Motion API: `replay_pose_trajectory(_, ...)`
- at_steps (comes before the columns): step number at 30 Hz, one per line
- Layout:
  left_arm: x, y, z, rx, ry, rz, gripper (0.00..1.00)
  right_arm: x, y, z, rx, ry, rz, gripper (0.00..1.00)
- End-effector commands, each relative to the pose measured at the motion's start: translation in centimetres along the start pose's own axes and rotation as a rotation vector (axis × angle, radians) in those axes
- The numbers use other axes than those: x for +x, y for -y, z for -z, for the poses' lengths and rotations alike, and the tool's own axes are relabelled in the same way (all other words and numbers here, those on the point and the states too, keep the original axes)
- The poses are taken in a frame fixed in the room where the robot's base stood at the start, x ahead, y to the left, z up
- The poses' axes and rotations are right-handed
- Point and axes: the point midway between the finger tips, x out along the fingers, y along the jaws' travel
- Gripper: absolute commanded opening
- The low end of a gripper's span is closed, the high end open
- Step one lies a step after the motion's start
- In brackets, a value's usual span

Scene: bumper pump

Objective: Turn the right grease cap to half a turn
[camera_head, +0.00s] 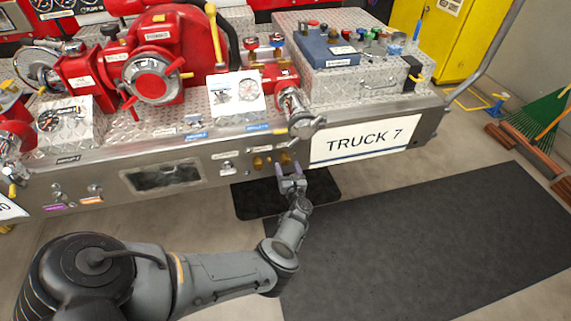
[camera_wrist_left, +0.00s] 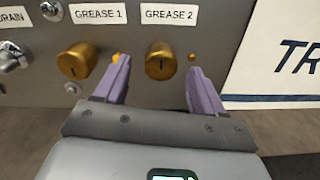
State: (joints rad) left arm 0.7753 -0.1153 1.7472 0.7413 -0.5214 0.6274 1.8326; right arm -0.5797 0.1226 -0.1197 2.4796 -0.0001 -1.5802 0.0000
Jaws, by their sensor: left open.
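Two brass grease caps are set in the bumper's front face. The right grease cap (camera_wrist_left: 161,62), under the "GREASE 2" label, also shows in the head view (camera_head: 285,158). The left grease cap (camera_wrist_left: 77,62), under "GREASE 1", shows in the head view too (camera_head: 259,163). Each cap has a dark slot, upright on the right one. My left gripper (camera_head: 290,179) is open and empty in front of the bumper. In the left wrist view its purple fingers (camera_wrist_left: 160,85) stand to either side of the right cap, apparently short of it. My right gripper is not in view.
A drain fitting (camera_wrist_left: 10,58) is left of the caps. The "TRUCK 7" plate (camera_head: 362,141) is close on their right. A pipe outlet (camera_head: 303,122) hangs just above the caps. The floor mat (camera_head: 430,235) in front is clear.

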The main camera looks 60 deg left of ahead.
Motion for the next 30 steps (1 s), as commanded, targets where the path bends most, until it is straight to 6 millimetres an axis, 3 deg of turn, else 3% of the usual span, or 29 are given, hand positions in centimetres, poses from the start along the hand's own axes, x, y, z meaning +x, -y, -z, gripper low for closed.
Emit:
replay_pose_trajectory(3,1.8,0.0,0.2,-0.001,0.001,-0.001,0.70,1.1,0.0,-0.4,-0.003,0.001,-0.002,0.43)
replay_pose_trajectory(9,3.7,0.0,0.1,0.001,0.000,0.000,0.70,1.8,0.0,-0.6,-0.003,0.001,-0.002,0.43)
replay_pose_trajectory(21,4.2,0.0,0.0,0.001,-0.001,0.001,0.70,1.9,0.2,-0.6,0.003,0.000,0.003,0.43)
replay_pose_trajectory(23,4.2,0.0,0.0,0.001,-0.001,0.001,0.64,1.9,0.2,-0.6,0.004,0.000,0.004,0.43)
replay_pose_trajectory(30,4.2,0.0,0.0,0.001,0.000,0.000,0.27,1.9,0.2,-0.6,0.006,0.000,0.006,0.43)
